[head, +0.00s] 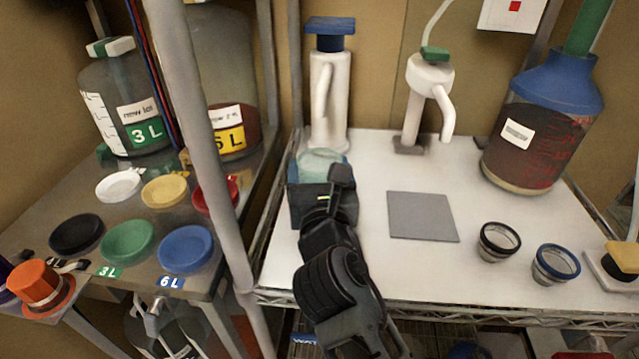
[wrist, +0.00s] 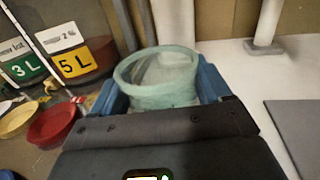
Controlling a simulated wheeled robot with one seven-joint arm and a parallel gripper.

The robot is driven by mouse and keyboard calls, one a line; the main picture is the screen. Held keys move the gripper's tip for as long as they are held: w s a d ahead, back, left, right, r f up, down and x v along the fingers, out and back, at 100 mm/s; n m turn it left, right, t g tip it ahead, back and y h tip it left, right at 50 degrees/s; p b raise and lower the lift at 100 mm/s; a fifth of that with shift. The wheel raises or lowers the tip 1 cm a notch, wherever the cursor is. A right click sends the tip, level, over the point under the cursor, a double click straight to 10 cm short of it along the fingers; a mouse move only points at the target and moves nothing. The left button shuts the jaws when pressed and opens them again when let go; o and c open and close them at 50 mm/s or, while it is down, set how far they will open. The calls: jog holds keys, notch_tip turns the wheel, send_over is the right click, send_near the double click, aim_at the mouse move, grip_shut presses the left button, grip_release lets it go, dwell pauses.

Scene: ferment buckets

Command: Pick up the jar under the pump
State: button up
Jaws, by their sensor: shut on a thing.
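A pale green translucent jar (head: 321,158) is at the left of the white shelf, in front of the white pump with a blue top (head: 329,85). It also shows in the wrist view (wrist: 158,78), open mouth up and about upright. My gripper (head: 320,180) is shut on the jar, with its blue fingers (wrist: 208,82) on either side of it. The jar's lower part is hidden by my gripper, so I cannot tell whether it touches the shelf.
A second white pump (head: 429,85) stands further right. A grey square mat (head: 422,216) lies bare on the shelf. Two small cups (head: 498,241) stand at the front right, and a blue-topped bottle (head: 538,135) behind them. A grey post (head: 205,150) rises at left, beside colored lids (head: 128,241).

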jog(key=shift+c, duration=1.4)
